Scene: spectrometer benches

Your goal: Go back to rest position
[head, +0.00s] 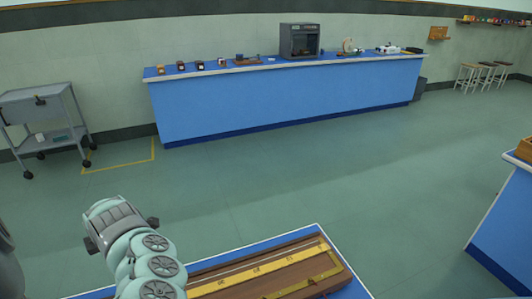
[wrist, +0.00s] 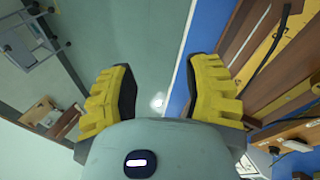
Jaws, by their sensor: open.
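My gripper (wrist: 163,95) is open in the wrist view, its two yellow ridged fingers wide apart with nothing between them. Between the fingers show the green floor and the white-edged blue bench top (wrist: 183,45). In the head view my arm rises at the lower left, beside the near bench; the fingertips are not clear there. A wooden board with a yellow scale (head: 262,271) lies on the near bench to the right of my arm. The board also shows at the right of the wrist view (wrist: 247,38), apart from the fingers.
A long blue bench (head: 290,102) with several small instruments and a grey cabinet (head: 300,41) stands along the far wall. A grey trolley (head: 43,117) is at the left. Another blue bench (head: 503,230) is at the right. The floor (head: 260,180) between them is clear.

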